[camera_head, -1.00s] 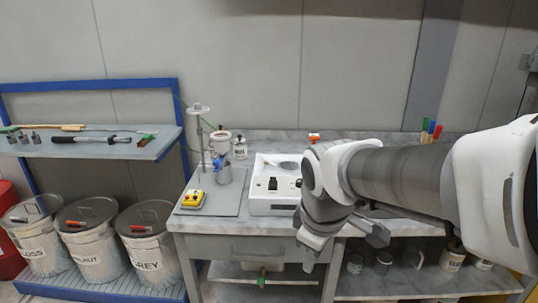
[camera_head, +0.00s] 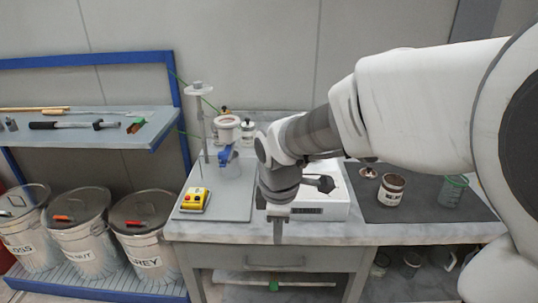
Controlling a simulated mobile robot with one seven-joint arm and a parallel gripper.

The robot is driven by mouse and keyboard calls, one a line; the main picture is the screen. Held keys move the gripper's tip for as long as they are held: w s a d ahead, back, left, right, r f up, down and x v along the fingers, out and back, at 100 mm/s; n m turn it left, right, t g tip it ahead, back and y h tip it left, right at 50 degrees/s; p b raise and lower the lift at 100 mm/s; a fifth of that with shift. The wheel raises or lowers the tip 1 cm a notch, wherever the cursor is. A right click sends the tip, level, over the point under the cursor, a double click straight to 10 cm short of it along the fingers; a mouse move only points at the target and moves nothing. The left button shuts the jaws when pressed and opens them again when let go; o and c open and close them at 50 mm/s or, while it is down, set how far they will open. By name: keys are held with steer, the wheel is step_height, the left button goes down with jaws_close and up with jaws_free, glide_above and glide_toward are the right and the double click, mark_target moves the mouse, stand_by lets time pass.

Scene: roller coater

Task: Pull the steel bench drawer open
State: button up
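The steel bench drawer (camera_head: 222,258) is a grey front under the worktop at the middle bottom. It looks shut, flush with the bench frame. Its thin handle (camera_head: 275,264) runs across the front. My gripper (camera_head: 278,232) hangs from the wrist in front of the bench's front edge, above and apart from the handle as far as I can see. A narrow finger-like part points down, and another dark part sticks out to the right. The gap between fingers is not clear from this angle. Nothing is seen held in it.
A yellow control box (camera_head: 194,200) and a stand with a blue cup (camera_head: 226,160) are on the bench's left. A white device (camera_head: 325,205) sits behind my gripper. Lidded bins (camera_head: 145,235) stand left.

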steer(key=w, duration=0.1)
steer(key=b, duration=0.5)
glide_toward(274, 266)
steer(key=f, duration=0.2)
steer(key=w+f, duration=0.1)
steer(key=f, duration=0.4)
steer(key=shift+w+d+f, duration=0.1)
steer(key=shift+w+f, duration=0.1)
steer(key=shift+f, duration=0.1)
jaws_close()
stand_by(0.7)
